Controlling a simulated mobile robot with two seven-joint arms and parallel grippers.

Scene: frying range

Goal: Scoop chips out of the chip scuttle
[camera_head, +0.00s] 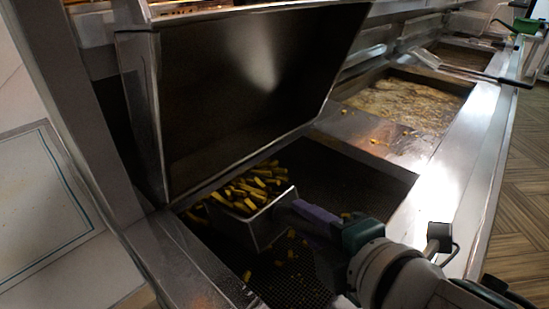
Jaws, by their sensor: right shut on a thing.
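The chip scuttle (386,178) is a sunken steel bay with a dark mesh floor, below a large steel hood. A metal scoop (262,229) sits low in its left part, heaped with yellow chips (256,190). More chips lie loose on the mesh around the scoop and behind it. My right gripper (318,222) comes in from the lower right and is shut on the scoop's handle, which it largely hides. Whether the scoop touches the mesh is hard to tell. My left gripper is not in view.
The steel hood (245,85) overhangs the back of the scuttle. A fryer vat of bubbling oil (408,100) lies beyond it, with another vat (465,57) farther off. A long handle (465,72) crosses between them. The steel front ledge (462,150) runs along the right.

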